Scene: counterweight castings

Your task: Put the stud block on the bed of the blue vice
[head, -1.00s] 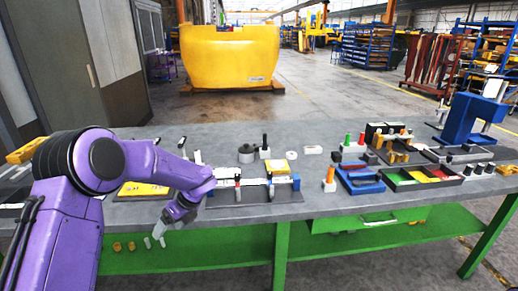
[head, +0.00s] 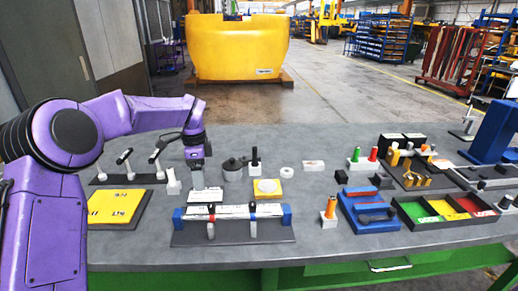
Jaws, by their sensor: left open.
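The blue vice (head: 350,211) lies on the right half of the table. A dark round-ended bar lies across it, and part of its bed shows. I cannot tell for sure which piece is the stud block. White blocks carry upright studs: one with a black stud (head: 255,167), one with an orange stud (head: 329,216), and one with red and green studs (head: 360,163). My left gripper (head: 199,168) is open, pointing down over the left-middle of the table, left of the black-stud block and well apart from the vice. Its fingertips are hard to make out. My right gripper is not in view.
A clamp fixture with blue ends (head: 232,236) lies at the front middle. A yellow plate (head: 118,209) is at the left, a three-colour tray (head: 447,227) right of the vice. A tall blue stand (head: 490,133) is at the far right. Bare tabletop shows before the orange-stud block.

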